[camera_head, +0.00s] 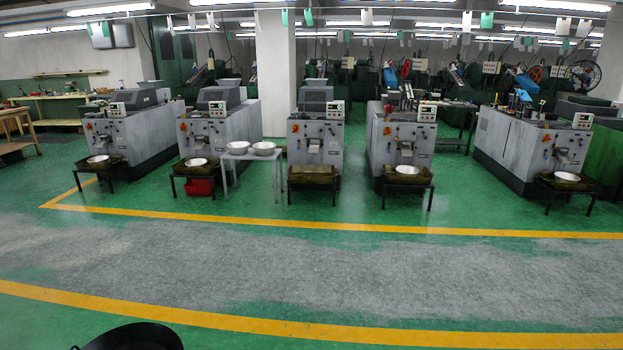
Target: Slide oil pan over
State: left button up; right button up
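Several round white pans show far ahead of me; I cannot tell which thing is the oil pan. One pan (97,159) sits on the far-left stand, one (196,162) on the second stand, one (407,170) on the fourth and one (567,176) on the far right. Two deeper white bowls (263,148) stand side by side on a small grey table. The middle stand (312,175) has a dark tray-like top with no white pan on it. Neither gripper shows in the head view.
A row of grey machines (315,143) stands behind the stands. A red bin (199,187) is on the floor under the second stand. Yellow lines (350,227) border a clear grey aisle (300,265). A dark rounded shape, unclear, shows at the bottom left.

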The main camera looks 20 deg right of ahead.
aim_at(297, 173)
jog(key=z, duration=0.2)
jog(key=k, duration=0.4)
jog(key=z, duration=0.85)
jog(key=i, duration=2.15)
jog(key=u, duration=0.45)
jog(key=i, duration=3.25)
jog(key=u, duration=0.75)
jog(key=i, duration=2.1)
jog(key=u, duration=0.3)
jog(key=i, duration=0.75)
jog(key=u, duration=0.05)
